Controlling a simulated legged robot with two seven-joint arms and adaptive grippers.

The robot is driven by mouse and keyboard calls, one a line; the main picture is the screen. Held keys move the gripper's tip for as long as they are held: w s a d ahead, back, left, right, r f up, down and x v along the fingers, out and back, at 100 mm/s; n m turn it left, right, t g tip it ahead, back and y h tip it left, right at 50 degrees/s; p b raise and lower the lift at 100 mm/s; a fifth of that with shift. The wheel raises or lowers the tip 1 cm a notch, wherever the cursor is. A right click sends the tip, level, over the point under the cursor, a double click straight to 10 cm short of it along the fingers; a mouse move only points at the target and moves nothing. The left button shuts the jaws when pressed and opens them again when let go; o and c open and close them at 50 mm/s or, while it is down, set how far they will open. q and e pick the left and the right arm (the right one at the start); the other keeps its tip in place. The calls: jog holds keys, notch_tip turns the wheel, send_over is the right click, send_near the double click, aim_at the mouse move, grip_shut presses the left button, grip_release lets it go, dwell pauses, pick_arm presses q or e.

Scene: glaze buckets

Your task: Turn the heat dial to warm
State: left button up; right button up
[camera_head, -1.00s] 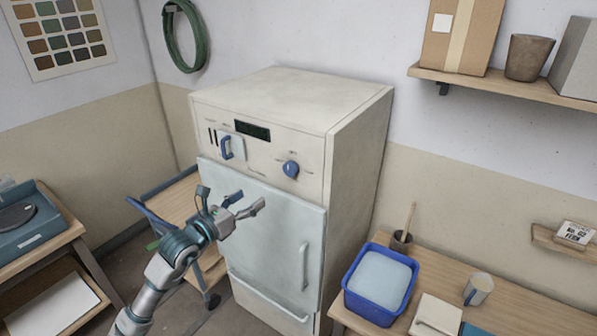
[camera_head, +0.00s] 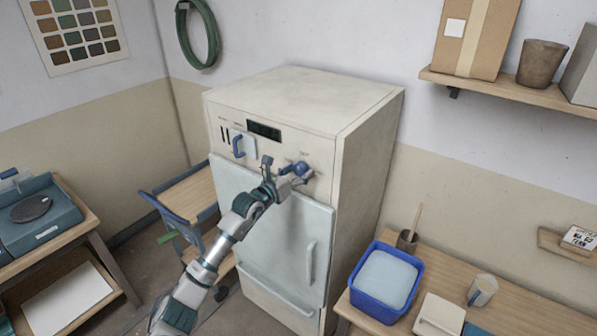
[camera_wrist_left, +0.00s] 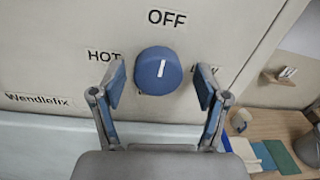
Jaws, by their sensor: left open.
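The blue heat dial (camera_head: 303,169) is on the front panel of the cream cabinet (camera_head: 300,100). In the left wrist view the dial (camera_wrist_left: 158,82) has a white mark pointing up, towards the word OFF. My left gripper (camera_head: 286,173) is open at the panel. In the left wrist view its two fingers stand on either side of the dial, with visible gaps. My right gripper is not in view.
A blue handle (camera_head: 239,145) and a dark display (camera_head: 264,130) are on the panel left of the dial. The pale door (camera_head: 260,215) is closed below. A bench at right holds a blue tub (camera_head: 356,296) and a mug (camera_head: 482,290).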

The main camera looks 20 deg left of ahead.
pick_arm(q)
jog(key=shift+a, duration=0.4)
jog(key=shift+c, duration=0.5)
jog(key=c, duration=0.4)
jog(key=shift+s+d, duration=0.1)
jog(key=shift+d, duration=0.05)
jog(key=c, duration=0.7)
jog(key=shift+o, duration=0.2)
jog(key=shift+d+r, duration=0.1)
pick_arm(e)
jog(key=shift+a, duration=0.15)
